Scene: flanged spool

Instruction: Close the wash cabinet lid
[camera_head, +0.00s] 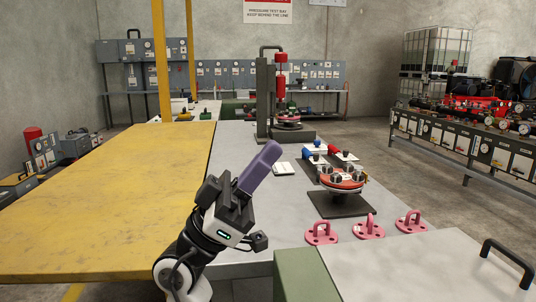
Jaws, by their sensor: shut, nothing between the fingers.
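A green cabinet (302,275) stands at the bottom right, cut off by the picture's edge. Its light grey lid (420,268) carries a black bar handle (508,260) near the right edge. The lid's panel looks roughly level, but I cannot tell whether it sits fully down, as its lower part is out of view. My gripper (268,153) has purple fingers, pressed together and empty. It points up and away over the workbench, left of the cabinet and apart from the lid and handle.
The grey workbench (232,150) holds a flanged spool (342,180) on a dark plate, and several pink lifting eyes (368,228) close to the lid's far edge. A yellow tabletop (110,200) lies left. A press (280,95) stands at the back.

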